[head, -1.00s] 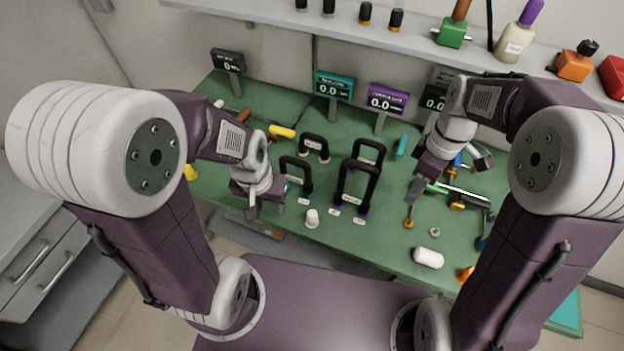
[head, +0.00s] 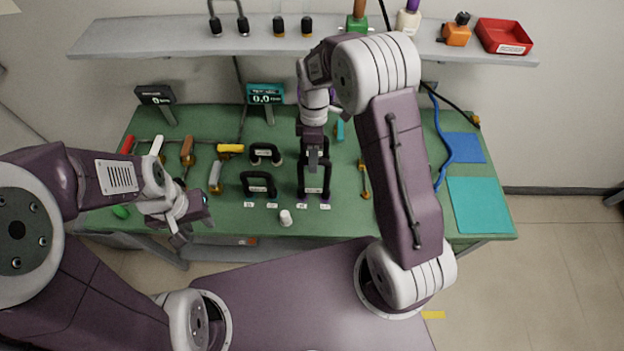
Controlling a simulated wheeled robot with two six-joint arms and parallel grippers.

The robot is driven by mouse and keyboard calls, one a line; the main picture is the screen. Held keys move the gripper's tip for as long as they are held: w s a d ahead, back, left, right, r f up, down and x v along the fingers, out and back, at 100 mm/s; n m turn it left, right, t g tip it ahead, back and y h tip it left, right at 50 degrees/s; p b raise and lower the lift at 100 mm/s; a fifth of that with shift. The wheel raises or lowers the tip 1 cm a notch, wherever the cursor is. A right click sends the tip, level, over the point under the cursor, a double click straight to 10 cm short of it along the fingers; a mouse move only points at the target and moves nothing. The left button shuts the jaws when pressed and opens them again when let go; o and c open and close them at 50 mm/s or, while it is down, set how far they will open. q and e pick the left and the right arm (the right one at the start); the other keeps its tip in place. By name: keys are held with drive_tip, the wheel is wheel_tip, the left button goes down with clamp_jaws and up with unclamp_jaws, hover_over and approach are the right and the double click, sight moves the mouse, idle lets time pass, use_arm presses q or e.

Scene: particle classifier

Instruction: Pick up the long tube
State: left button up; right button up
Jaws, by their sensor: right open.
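I cannot tell for certain which thing in the head view is the long tube. A thin rod with amber ends (head: 365,180) lies on the green bench, right of the black arches and partly beside my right arm. My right gripper (head: 313,163) is open, pointing down over the tall black arch (head: 302,186), and hides part of it. Nothing shows between its fingers. My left gripper (head: 184,228) is at the bench's front left edge, away from the arches. Its fingers are too small and angled to read.
A smaller black arch (head: 258,184) and a white cylinder (head: 285,217) are near the bench front. Several handled tools, including a yellow one (head: 230,149), lie at the left. A shelf (head: 180,37) runs above the back. A teal mat (head: 479,204) lies at the right end.

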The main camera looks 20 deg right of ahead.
drive_tip(key=f, duration=0.2)
drive_tip(key=s+f+p, duration=0.1)
drive_tip(key=f, duration=0.1)
drive_tip(key=shift+d+f, duration=0.15)
drive_tip(key=shift+f, duration=0.25)
drive_tip(key=shift+d, duration=0.2)
clamp_jaws()
idle(0.8)
